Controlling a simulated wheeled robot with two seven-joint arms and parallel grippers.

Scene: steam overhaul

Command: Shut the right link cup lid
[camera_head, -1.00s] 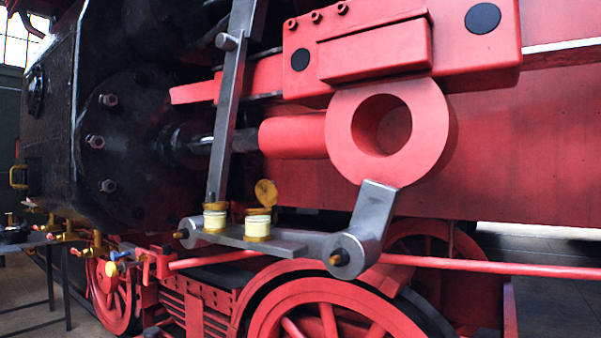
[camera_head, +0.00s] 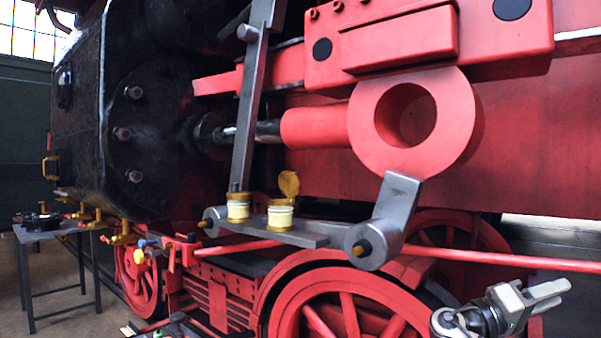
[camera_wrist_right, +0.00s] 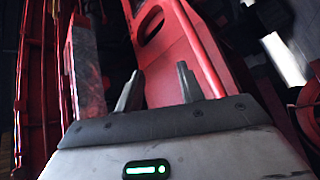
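Two small cream cups with brass rims stand side by side on the grey link bar (camera_head: 310,240) in the head view. The right link cup (camera_head: 280,218) has its round brass lid (camera_head: 289,183) standing up, open, above the rim. The left cup (camera_head: 238,209) has a flat brass top and no raised lid. My right gripper (camera_head: 562,292) is at the lower right, well apart from the cups. Its two fingers are spread with nothing between them in the right wrist view (camera_wrist_right: 160,72). The cups are not seen in that view. My left gripper is not in view.
A grey lever (camera_head: 257,110) rises just behind the left cup. A grey crank arm (camera_head: 387,220) and a red ring (camera_head: 410,120) stand right of the cups. A red rod (camera_head: 500,259) and wheels lie below. A small table (camera_head: 60,232) stands far left.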

